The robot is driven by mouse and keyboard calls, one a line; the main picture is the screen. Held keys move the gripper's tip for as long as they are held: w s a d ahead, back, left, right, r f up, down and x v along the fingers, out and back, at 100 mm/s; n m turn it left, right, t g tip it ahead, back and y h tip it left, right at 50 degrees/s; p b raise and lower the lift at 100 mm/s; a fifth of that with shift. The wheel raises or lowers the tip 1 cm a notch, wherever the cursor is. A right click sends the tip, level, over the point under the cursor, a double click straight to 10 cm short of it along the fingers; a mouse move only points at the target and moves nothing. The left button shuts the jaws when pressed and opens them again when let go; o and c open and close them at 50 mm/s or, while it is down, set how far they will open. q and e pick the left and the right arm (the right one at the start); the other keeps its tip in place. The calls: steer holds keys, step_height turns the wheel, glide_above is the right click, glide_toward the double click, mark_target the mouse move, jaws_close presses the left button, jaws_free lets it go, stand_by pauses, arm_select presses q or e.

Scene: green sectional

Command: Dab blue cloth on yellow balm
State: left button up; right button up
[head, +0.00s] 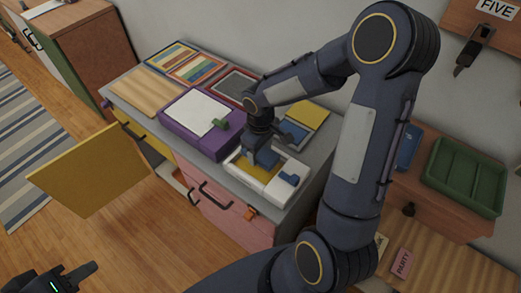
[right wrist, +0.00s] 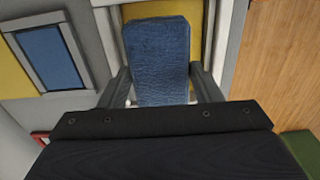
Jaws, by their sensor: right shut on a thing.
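The blue cloth (head: 264,158), a block-like pad, is held between the fingers of my right gripper (head: 262,144). It also shows between both fingers in the right wrist view (right wrist: 157,60). The yellow balm (head: 244,164) lies in a white tray (head: 272,191) on the cabinet top, beneath and beside the cloth. In the right wrist view, yellow (right wrist: 150,10) shows behind the cloth. Whether the cloth touches the balm cannot be told. My left gripper (head: 75,279) is low at the left, away from the cabinet, partly cut off by the frame edge.
A purple box (head: 188,136) with a white top stands left of the tray. A blue piece (head: 290,179) sits at the tray's right end. A grey-framed blue pad (head: 293,132) lies behind. A yellow door (head: 88,172) stands open at the left, and a pink drawer (head: 215,205) is below.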

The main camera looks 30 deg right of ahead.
mark_target(260, 152)
steer(key=shift+r+p, duration=1.45)
steer(key=shift+r, duration=0.8)
steer(key=shift+f, duration=0.1)
